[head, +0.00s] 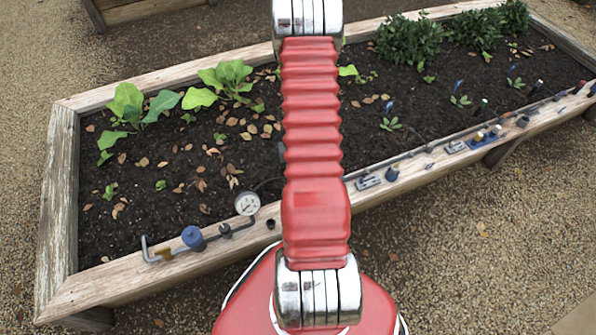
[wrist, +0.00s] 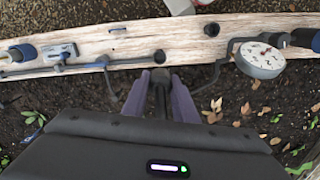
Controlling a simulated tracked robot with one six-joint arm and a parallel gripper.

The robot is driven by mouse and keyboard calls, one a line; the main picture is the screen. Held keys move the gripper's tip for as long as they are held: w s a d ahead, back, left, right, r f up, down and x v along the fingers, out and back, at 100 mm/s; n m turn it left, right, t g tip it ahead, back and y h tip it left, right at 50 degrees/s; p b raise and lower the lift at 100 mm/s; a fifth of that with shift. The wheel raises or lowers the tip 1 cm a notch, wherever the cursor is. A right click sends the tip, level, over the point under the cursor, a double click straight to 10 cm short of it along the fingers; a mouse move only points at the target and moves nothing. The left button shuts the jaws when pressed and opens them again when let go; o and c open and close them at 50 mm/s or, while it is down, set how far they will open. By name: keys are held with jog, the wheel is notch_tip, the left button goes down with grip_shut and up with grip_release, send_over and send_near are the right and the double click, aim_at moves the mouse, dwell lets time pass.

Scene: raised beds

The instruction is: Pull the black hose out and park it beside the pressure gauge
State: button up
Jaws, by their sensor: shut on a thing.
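In the wrist view my gripper (wrist: 160,100) has two purple fingers closed around the black hose (wrist: 160,88), of which a short dark length shows between them. The hose lines up with a round black end or fitting (wrist: 160,56) at the inner edge of the plank; I cannot tell whether it is seated there. The pressure gauge (wrist: 262,58), with a round white dial, is to the right of my gripper and apart from it. In the head view the gauge (head: 247,203) is on the near rim, left of my red arm, which hides my gripper and the hose.
An open black ring (wrist: 212,29) is set in the plank between hose and gauge. A thin dark tube curves from beside the gauge toward my fingers. A blue-handled fitting (head: 193,238) and several other fittings line the wooden rim (head: 110,277). Soil and leafy plants fill the bed.

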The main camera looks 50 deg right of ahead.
jog(key=w+a, duration=0.2)
jog(key=a, duration=1.3)
jog(key=shift+a, duration=0.2)
dwell(1.4)
jog(key=shift+f, duration=0.2)
notch_tip(320, 180, down, 10)
dwell(2.7)
jog(key=shift+w+f, duration=0.1)
jog(key=shift+f, duration=0.55)
dwell(0.9)
